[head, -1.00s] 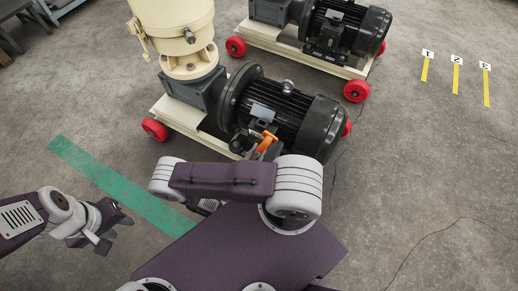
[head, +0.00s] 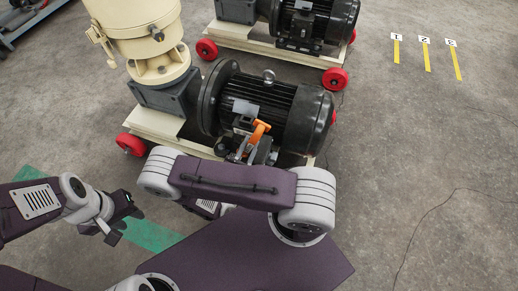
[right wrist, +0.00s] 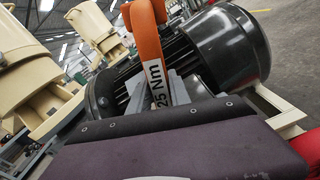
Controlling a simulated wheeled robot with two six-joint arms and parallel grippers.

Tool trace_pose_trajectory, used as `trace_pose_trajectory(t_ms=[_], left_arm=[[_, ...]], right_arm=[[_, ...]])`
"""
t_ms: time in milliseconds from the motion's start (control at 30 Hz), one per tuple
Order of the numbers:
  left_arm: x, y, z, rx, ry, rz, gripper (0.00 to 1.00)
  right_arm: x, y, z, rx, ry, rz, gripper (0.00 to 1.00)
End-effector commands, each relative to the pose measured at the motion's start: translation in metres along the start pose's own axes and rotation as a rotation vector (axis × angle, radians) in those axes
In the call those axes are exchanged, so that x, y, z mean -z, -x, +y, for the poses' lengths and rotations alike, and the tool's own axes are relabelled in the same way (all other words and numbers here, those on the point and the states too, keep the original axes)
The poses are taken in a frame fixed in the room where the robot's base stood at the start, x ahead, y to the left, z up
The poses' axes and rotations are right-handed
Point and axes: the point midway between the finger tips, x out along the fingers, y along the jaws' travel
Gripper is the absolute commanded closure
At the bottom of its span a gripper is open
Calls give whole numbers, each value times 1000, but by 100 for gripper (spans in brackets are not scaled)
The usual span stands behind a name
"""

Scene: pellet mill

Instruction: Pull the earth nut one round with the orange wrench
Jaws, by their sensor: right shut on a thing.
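The orange wrench (head: 258,132) is in my right gripper at the near side of the black motor (head: 268,110). In the right wrist view the wrench (right wrist: 146,45) stands up close to the camera, with a "25 Nm" label on its lower part. My right gripper (head: 240,146) is mostly hidden behind my own arm in the head view, and its jaws are shut on the wrench. I cannot make out the earth nut or whether the wrench sits on it. My left gripper (head: 121,217) is open and empty, over the floor at the lower left.
The cream pellet mill (head: 150,42) and motor stand on a pallet with red wheels (head: 131,144). A second motor unit (head: 318,22) stands behind. Numbered yellow floor strips (head: 426,55) lie at the upper right. A green floor stripe (head: 150,235) runs by my left gripper. The right floor is clear.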

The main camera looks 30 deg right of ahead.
Motion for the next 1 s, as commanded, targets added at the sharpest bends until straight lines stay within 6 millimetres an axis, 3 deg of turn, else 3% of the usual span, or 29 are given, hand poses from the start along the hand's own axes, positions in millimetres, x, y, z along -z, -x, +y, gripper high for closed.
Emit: trace_pose_trajectory(t_ms=[133, 533, 833, 1000], left_arm=[[-1, -8, 0, 0, 0, 0, 64], [0, -1, 0, 0, 0, 0, 64], [0, 3, 0, 0, 0, 0, 64], [0, -4, 0, 0, 0, 0, 64]], right_arm=[[7, 2, 3, -10, 2, 0, 100], [4, 3, 5, -9, 7, 1, 100], [11, 3, 46, -2, 264, 0, 100], [24, 3, 69, 3, 431, 0, 100]])
